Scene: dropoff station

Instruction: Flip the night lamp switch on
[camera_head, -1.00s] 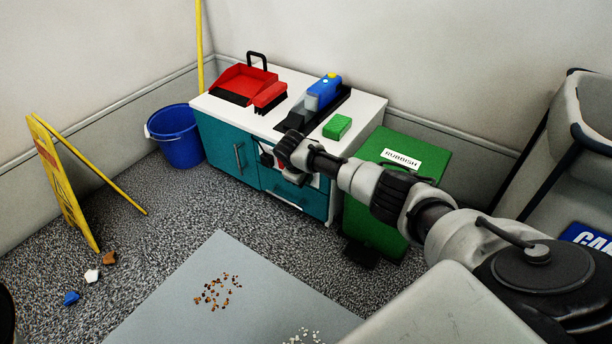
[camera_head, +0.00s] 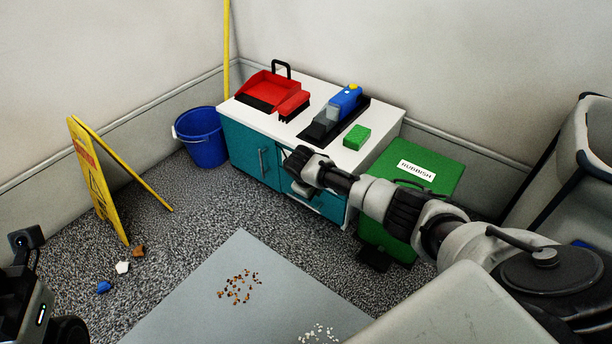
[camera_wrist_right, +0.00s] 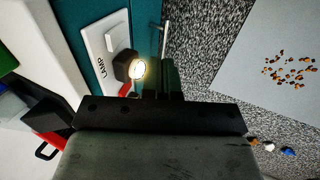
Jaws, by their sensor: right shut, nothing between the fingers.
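A white plate (camera_wrist_right: 103,22) marked LAMP is fixed on the teal cabinet front in the right wrist view. In the head view my right wrist hides most of the plate and lamp. Part of my left arm's end shows at the lower left of the head view; its fingers are not clear.
The cabinet (camera_head: 247,150) holds a red dustpan (camera_head: 268,90), a blue-grey tool (camera_head: 340,108) and a green block (camera_head: 357,136). A green rubbish bin (camera_head: 432,178) stands right of it, a blue bucket (camera_head: 204,140) left.

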